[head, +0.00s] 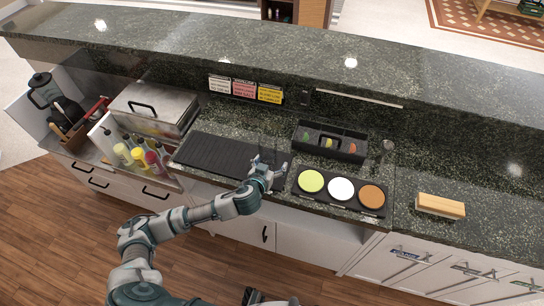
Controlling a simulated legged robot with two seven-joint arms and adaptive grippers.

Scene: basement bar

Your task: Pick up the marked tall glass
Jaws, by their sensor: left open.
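My left gripper (277,168) is open over the counter, between the black ribbed mat and the tray of coloured discs. No tall glass and no mark on one can be made out clearly. Faint thin shapes show around the left gripper's fingers, but I cannot tell whether they are a clear glass or parts of the fingers. My right gripper cannot be made out.
A black ribbed mat (215,152) lies left of the gripper. A tray (288,190) with green, white and orange discs lies right. Behind stands a black caddy (355,157). Squeeze bottles (138,154) stand left. A wooden-topped block (440,206) sits on clear counter at right.

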